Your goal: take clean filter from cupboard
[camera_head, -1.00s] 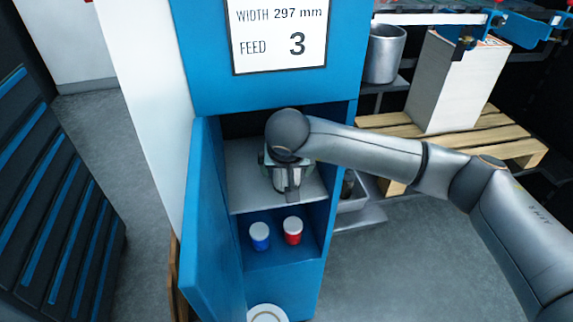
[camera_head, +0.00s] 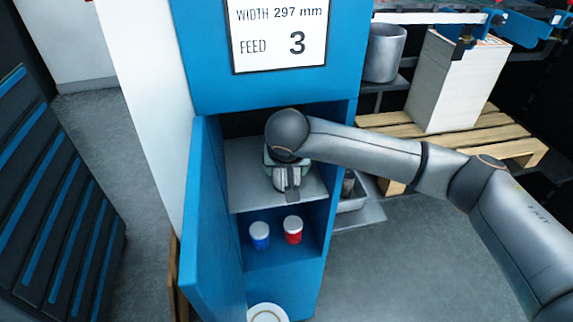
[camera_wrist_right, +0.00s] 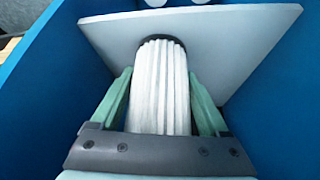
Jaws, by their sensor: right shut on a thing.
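The clean filter (camera_wrist_right: 160,90) is a white pleated cylinder with a dark end cap, seen in the right wrist view. My right gripper (camera_wrist_right: 160,100) has its green fingers on both sides of it and is shut on it. In the head view my right gripper (camera_head: 287,180) is inside the upper compartment of the open blue cupboard (camera_head: 218,190), over the grey shelf (camera_head: 245,192). My wrist hides most of the filter there. The grey shelf also shows behind the filter in the right wrist view (camera_wrist_right: 245,40). My left gripper is not in view.
The cupboard door (camera_head: 212,240) stands open on the left. A blue jar (camera_head: 260,238) and a red jar (camera_head: 293,232) with white lids stand in the lower compartment. A white round object (camera_head: 267,313) is at the bottom. A pallet (camera_head: 480,140) with a paper stack (camera_head: 455,85) is at right.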

